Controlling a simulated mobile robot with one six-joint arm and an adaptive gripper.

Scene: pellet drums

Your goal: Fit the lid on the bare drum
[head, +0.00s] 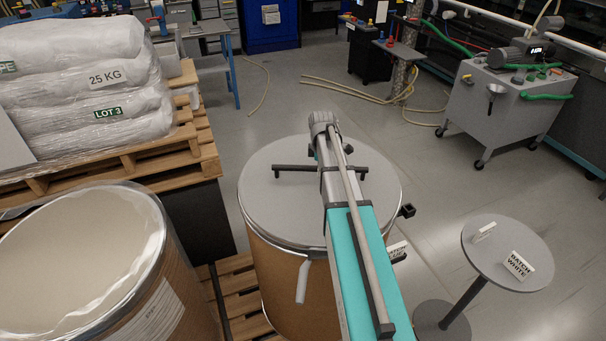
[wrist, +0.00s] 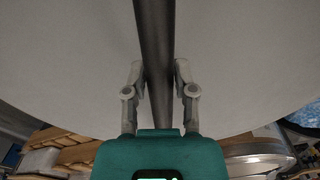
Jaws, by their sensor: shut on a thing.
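A round grey lid (head: 275,210) with a black bar handle (head: 290,168) lies over the middle brown drum (head: 275,275). Its edge lines up closely with the drum's top. I cannot tell whether it is fully seated. My gripper (wrist: 160,72) is shut on the handle, which runs between its fingers in the wrist view; the lid's grey face (wrist: 70,70) fills most of that view. My arm hides the gripper in the head view. A second brown drum (head: 175,265), at the lower left, shows a pale top with a shiny, clear liner around its rim.
Wrapped white sacks (head: 75,70) sit on a wooden pallet stack (head: 150,165) at the left. Floor between is clear.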

